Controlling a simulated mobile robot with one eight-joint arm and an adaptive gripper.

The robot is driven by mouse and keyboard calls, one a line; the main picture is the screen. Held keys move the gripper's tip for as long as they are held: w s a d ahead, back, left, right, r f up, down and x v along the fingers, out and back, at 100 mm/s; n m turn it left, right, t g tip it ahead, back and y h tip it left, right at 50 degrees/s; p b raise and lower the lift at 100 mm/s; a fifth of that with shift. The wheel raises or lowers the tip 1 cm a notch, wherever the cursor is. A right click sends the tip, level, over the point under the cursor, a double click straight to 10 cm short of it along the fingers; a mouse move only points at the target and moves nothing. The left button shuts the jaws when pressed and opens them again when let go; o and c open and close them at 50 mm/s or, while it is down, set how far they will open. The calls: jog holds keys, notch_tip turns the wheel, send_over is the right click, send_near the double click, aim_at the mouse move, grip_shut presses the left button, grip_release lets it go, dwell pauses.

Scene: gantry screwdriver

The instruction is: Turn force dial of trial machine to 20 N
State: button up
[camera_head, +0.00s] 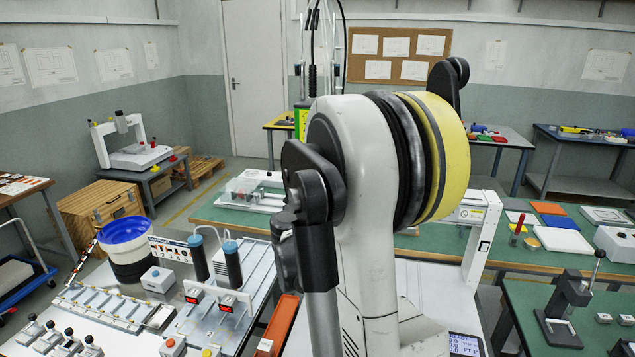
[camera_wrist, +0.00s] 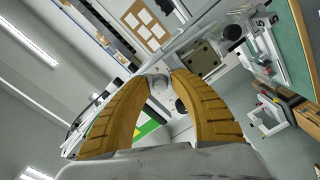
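My gripper (camera_wrist: 161,76) shows in the wrist view with two curved orange fingers. The fingertips are apart. A small pale grey rounded part (camera_wrist: 159,70) shows at the gap between the tips; I cannot tell whether it is touched or lies behind. Beyond the right finger is a grey square plate (camera_wrist: 204,56) with a dark round knob (camera_wrist: 234,32) near it. I cannot tell whether any of these is the force dial, and no 20 N mark is readable. In the head view my arm fills the middle, and my gripper is not visible. A white portal frame (camera_head: 483,235) stands partly behind my arm.
In the head view, a bench at left holds a blue-rimmed tub (camera_head: 125,230), dark cylinders (camera_head: 233,266) and small button boxes. A black hand-lever press (camera_head: 566,308) stands on the right bench. A white machine (camera_head: 137,150) stands at back left.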

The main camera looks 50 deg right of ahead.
jog(key=shift+a, duration=0.1)
jog(key=v, duration=1.2)
